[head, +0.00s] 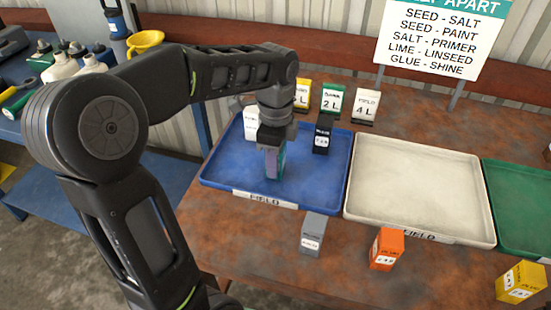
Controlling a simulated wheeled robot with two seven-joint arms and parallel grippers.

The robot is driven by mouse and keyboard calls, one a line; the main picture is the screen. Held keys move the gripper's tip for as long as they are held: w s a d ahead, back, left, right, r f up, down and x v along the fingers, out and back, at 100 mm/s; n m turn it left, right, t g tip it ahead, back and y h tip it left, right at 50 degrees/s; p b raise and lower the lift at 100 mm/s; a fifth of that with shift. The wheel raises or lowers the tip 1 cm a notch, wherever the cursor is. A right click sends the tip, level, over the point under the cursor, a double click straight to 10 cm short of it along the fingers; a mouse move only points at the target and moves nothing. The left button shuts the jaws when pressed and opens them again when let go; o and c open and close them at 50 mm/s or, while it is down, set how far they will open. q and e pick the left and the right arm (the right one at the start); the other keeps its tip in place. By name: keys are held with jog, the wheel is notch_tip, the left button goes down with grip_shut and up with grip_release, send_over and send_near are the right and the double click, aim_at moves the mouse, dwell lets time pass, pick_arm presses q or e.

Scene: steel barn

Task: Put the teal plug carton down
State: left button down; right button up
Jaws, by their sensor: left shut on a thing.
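The teal plug carton (273,165) is upright over the blue tray (222,178), left of the tray's middle. My left gripper (273,148) points straight down and is shut on the carton's upper part, hiding its top. The carton's lower end is at or just above the tray floor; I cannot tell whether it touches. A white carton (251,124) and a dark carton (322,139) stand toward the back of the same tray. My right gripper is not in view.
A cream tray (412,180), empty, and a green tray (520,200) lie to the right. Grey (312,235), orange (386,249) and yellow (521,284) cartons stand along the front. A "keep apart" sign (440,35) stands behind. The blue tray's front right is clear.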

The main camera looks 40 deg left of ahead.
pick_arm(q)
jog(key=c, duration=0.9)
grip_release()
jog(key=shift+r+p, duration=0.35)
jog(key=shift+r, duration=3.5)
